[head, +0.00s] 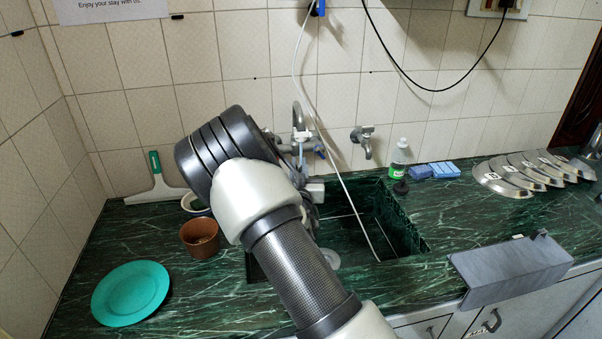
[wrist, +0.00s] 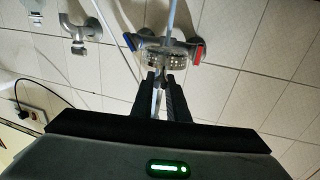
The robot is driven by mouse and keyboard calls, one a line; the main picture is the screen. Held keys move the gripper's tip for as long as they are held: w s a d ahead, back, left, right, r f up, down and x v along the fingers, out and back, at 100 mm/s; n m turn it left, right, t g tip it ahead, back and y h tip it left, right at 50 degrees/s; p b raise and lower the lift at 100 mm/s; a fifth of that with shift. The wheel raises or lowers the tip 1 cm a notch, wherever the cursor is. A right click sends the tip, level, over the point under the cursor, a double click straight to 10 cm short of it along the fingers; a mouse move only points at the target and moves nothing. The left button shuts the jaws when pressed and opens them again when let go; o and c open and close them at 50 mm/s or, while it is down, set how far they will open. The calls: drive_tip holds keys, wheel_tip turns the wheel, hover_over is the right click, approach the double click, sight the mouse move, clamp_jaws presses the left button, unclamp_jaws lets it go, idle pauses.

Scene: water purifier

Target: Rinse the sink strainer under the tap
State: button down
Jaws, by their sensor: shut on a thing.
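My gripper's fingers show in the wrist view (wrist: 160,84), close together with a thin pale piece between them. A perforated metallic thing at their tips appears to be the sink strainer (wrist: 152,60), partly hidden by the fingers. Just beyond it is the mixer tap with blue and red handles (wrist: 198,52). In the head view, the tap (head: 298,118) stands on the wall behind the green marble sink (head: 350,222). I cannot tell whether water runs.
A second wall tap (head: 366,142) is right of the mixer, with a soap bottle (head: 400,155) and blue sponges (head: 435,170) beyond. A brown pot (head: 200,238) and teal plate (head: 130,292) are left. A white hose (head: 340,170) hangs into the sink. Metal lids (head: 508,178) lie right.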

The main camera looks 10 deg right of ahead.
drive_tip(key=shift+s+a+b, duration=0.1)
drive_tip(key=shift+s+a, duration=0.25)
drive_tip(key=shift+s, duration=0.35)
drive_tip(key=shift+s+a+b, duration=0.15)
drive_tip(key=shift+s+a, duration=0.15)
drive_tip(key=shift+s, duration=0.45)
drive_tip(key=shift+s+a+b, duration=0.1)
drive_tip(key=shift+s+a, duration=0.25)
drive_tip(key=shift+s, duration=0.35)
drive_tip(key=s+a+r+p, duration=0.2)
drive_tip(key=s+r+p, duration=0.1)
drive_tip(key=s+r, duration=0.2)
wheel_tip(320, 180, up, 2)
drive_tip(key=shift+s+a, duration=0.2)
drive_tip(key=shift+a, duration=0.05)
